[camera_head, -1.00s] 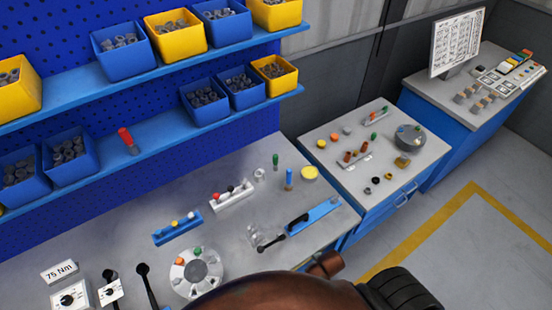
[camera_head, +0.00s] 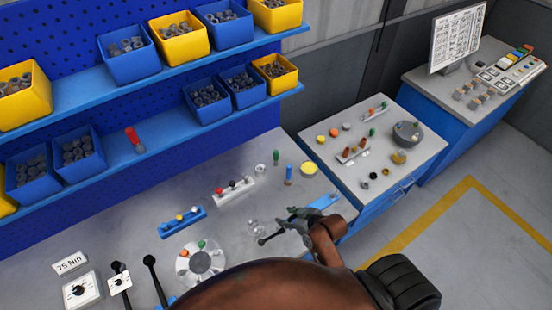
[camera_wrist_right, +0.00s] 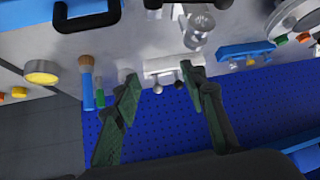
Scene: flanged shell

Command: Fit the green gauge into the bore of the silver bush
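The green gauge appears to be the slim green pin (camera_head: 276,157) standing upright near the back right of the workbench. It also shows in the right wrist view (camera_wrist_right: 100,97), beside a blue-handled brush. The silver bush appears to be the small pale ring (camera_head: 261,170) just left of the pin; in the wrist view it is largely hidden behind a finger. My right gripper (camera_head: 290,214) is over the bench's right part, in front of both. My left gripper is not in view.
A blue rack (camera_head: 182,222), a white rack (camera_head: 234,190), a clear glass piece (camera_head: 257,226) and a round dial (camera_head: 200,263) stand on the bench. A yellow disc (camera_head: 308,169) lies right of the brush (camera_head: 289,174). Shelves with bins rise behind.

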